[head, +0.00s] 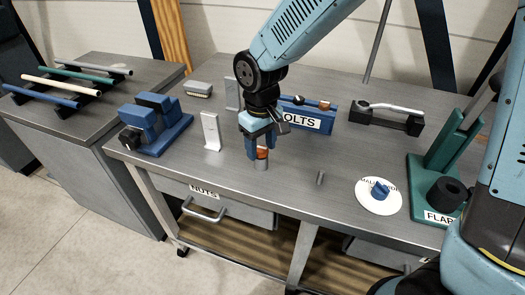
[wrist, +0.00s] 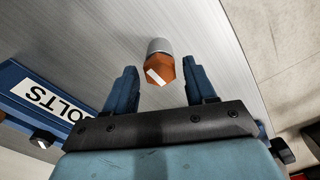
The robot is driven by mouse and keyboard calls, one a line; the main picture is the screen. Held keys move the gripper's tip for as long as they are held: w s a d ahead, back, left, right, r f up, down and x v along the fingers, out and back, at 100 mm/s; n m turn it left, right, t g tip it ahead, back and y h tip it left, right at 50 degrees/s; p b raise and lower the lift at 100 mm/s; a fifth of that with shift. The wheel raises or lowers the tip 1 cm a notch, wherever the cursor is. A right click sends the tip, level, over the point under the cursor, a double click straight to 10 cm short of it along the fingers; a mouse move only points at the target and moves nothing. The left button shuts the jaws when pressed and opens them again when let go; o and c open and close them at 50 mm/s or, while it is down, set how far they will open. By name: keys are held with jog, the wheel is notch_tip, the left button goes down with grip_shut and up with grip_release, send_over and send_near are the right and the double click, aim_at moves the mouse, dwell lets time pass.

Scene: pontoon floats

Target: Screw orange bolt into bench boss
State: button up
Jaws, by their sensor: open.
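The orange bolt (wrist: 160,70) has a hex head with a white mark and sits at the top of a grey cylindrical boss (wrist: 159,46). In the head view the bolt (head: 262,153) shows upright on the boss (head: 261,165), which stands on the bench (head: 290,190). My gripper (head: 258,150) points down over the bolt. In the wrist view my gripper (wrist: 164,80) is open, with one blue finger on each side of the bolt head and visible gaps. The bolt's shank is hidden, so how deep it sits cannot be told.
A blue BOLTS rack (head: 308,118) stands just behind my gripper. A white upright bracket (head: 211,132) and a blue vise (head: 155,125) are to the left. A short grey peg (head: 320,177), a white dial plate (head: 379,196) and a green FLARE stand (head: 430,175) are to the right.

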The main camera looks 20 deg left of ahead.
jog(key=n, duration=1.8)
jog(key=shift+n, duration=0.3)
jog(key=n, duration=0.5)
jog(key=shift+c, duration=0.4)
